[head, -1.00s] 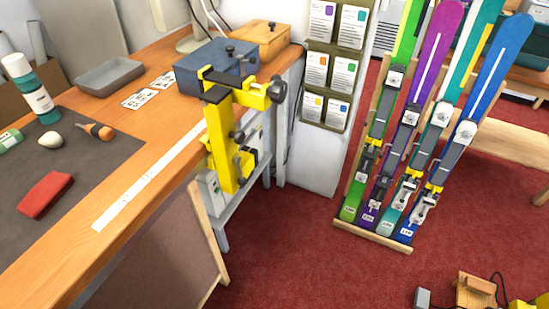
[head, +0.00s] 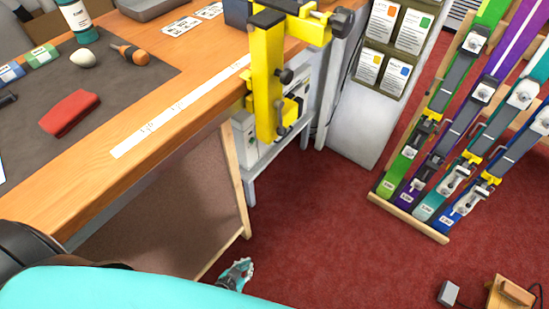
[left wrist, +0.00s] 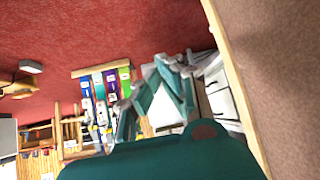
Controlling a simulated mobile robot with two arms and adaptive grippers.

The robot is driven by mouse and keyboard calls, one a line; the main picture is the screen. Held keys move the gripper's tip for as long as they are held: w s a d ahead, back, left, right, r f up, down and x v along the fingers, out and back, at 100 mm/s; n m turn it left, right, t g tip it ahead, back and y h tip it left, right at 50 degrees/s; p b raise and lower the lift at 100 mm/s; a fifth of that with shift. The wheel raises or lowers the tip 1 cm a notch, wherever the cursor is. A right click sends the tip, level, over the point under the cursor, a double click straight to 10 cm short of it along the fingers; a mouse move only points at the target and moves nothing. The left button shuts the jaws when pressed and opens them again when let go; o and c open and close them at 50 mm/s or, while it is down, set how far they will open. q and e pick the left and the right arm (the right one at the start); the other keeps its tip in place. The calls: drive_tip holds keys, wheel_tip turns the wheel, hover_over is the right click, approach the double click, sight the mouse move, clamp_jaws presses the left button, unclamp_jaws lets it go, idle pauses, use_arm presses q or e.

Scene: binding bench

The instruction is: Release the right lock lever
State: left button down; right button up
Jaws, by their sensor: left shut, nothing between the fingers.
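A yellow ski vise (head: 266,80) is clamped at the far right end of the wooden bench, upright, with black knobs on its top and side. I cannot tell which of its dark parts is the right lock lever. My left gripper (head: 237,273) is low in front of the bench, below and nearer than the vise, over the red floor. It is shut and empty, and touches nothing that I can see. Its linkage and fingers also show in the left wrist view (left wrist: 165,72). My right gripper is not in view.
Several skis stand in a rack (head: 410,219) to the right. The red carpet between is clear.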

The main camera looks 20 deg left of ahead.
use_arm(q)
drive_tip(key=w+d+r+t+h+b, duration=0.1)
drive_tip(key=w+r+t+b, duration=0.4)
drive_tip(key=r, duration=0.4)
drive_tip(key=w+d+r+t+h+b, duration=0.1)
drive_tip(key=w+r+t+b, duration=0.25)
drive_tip(key=w+r, duration=0.4)
drive_tip(key=s+r+t+b, duration=0.1)
drive_tip(key=s+r+t, duration=0.1)
drive_tip(key=r, duration=0.7)
drive_tip(key=s+a+r+t+h+b, duration=0.1)
drive_tip(key=r+t, duration=0.3)
drive_tip(key=r, duration=0.5)
drive_tip(key=shift+s+a+r+t+b, duration=0.2)
drive_tip(key=shift+s+t+b, duration=0.15)
drive_tip(key=shift+s+b, duration=0.25)
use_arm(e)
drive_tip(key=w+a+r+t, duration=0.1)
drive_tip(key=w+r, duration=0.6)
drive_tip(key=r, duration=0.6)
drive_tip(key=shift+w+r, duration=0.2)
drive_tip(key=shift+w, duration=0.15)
use_arm(q)
drive_tip(key=shift+w, duration=0.1)
